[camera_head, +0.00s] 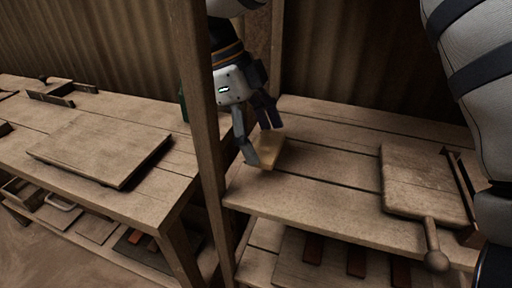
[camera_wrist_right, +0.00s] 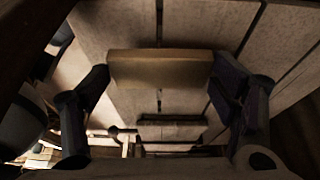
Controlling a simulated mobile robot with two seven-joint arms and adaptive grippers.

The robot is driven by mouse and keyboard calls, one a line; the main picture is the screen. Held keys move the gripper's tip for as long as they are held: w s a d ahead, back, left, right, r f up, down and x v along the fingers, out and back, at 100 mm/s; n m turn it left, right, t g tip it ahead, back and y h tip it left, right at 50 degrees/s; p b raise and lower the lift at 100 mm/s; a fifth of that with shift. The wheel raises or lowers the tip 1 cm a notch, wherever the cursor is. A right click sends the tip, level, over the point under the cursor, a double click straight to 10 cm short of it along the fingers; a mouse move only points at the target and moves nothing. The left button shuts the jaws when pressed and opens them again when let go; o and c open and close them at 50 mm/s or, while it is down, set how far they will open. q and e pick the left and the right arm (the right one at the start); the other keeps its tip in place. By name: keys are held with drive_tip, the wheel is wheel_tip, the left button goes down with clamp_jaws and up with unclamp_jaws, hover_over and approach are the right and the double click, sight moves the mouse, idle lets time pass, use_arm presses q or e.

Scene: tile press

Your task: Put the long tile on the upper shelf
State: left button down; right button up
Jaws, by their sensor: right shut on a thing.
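The long tile (camera_head: 270,153) is a tan block at the left part of the upper shelf (camera_head: 320,168). My right gripper (camera_head: 262,142) reaches down behind the shelf's front post and is shut on the tile. In the right wrist view the tile (camera_wrist_right: 160,69) spans between the two fingertips, with the shelf boards behind it. The tile is at or just above the boards; I cannot tell whether it touches them. My left gripper is not in view.
A wooden board with a knobbed handle (camera_head: 415,185) lies on the right of the shelf. A wooden post (camera_head: 208,150) stands just left of the gripper. A lower shelf (camera_head: 258,268) holds dark red pieces. A workbench (camera_head: 180,170) with a flat board (camera_head: 100,148) stands left.

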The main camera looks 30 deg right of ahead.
sight(258, 149)
drive_tip(key=f, duration=0.3)
drive_tip(key=shift+w+f, duration=0.4)
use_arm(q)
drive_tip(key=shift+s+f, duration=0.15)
use_arm(e)
drive_tip(key=o, duration=1.2)
drive_tip(key=shift+f, duration=0.1)
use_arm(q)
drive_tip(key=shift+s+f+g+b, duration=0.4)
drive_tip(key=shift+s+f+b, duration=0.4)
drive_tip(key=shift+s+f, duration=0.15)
use_arm(e)
drive_tip(key=v, duration=1.2)
drive_tip(key=shift+s, duration=0.15)
